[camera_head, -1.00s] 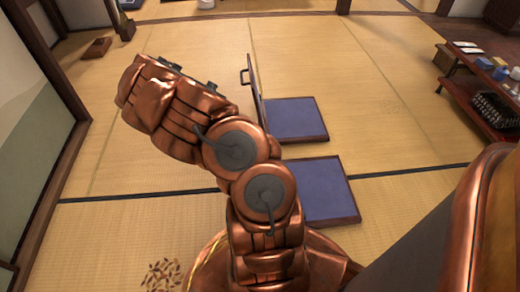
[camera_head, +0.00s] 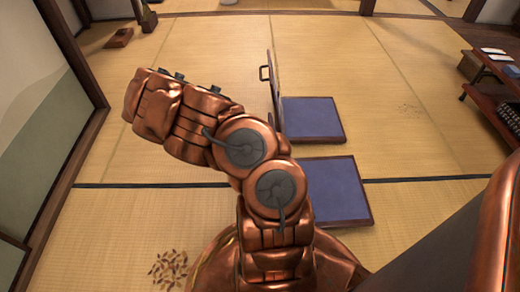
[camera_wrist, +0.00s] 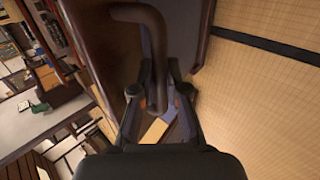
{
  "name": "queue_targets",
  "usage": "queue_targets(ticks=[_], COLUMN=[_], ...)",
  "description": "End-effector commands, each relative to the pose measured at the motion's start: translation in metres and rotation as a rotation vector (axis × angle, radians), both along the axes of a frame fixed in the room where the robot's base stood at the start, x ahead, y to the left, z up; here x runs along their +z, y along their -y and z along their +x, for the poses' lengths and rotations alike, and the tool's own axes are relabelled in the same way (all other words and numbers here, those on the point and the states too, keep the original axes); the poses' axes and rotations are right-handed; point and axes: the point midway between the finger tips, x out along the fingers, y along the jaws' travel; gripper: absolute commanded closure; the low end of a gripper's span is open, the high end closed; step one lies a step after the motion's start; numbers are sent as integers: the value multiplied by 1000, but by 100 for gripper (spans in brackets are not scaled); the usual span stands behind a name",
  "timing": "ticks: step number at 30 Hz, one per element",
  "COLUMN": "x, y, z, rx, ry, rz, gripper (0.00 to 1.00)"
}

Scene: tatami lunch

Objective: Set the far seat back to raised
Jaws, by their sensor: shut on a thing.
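The far seat has a blue cushion (camera_head: 312,118) in a dark frame on the tatami. Its thin back (camera_head: 275,85) stands up at the cushion's left edge, seen nearly edge-on. A dark handle (camera_head: 264,73) juts left from that back, with no gripper on it in the head view. The near seat's blue cushion (camera_head: 342,188) lies closer; my arm covers its left side. My gripper (camera_wrist: 160,100) shows only in the wrist view, shut on a curved dark bar handle (camera_wrist: 154,45) beside a brown panel (camera_wrist: 100,40). My arm hides this grip in the head view.
Dark shelves with small items (camera_head: 490,85) stand at the right. A wall with a wooden post (camera_head: 75,60) runs along the left. A scatter of brown bits (camera_head: 168,268) lies on the near mat. Open tatami lies left of the seats and behind them.

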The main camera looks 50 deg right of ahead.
Motion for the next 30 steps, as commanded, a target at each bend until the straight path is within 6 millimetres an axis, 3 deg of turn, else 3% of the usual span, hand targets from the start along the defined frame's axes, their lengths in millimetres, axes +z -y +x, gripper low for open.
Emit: queue_targets(ticks=[1, 2, 9, 20, 30], x=[-1, -1, -1, 1, 39], y=[0, 0, 0, -1, -23], z=[2, 2, 2, 4, 33], rx=[3, 3, 2, 1, 5], ry=[5, 5, 5, 6, 10], rz=[1, 1, 1, 1, 0], gripper=[100, 84, 61, 61, 61])
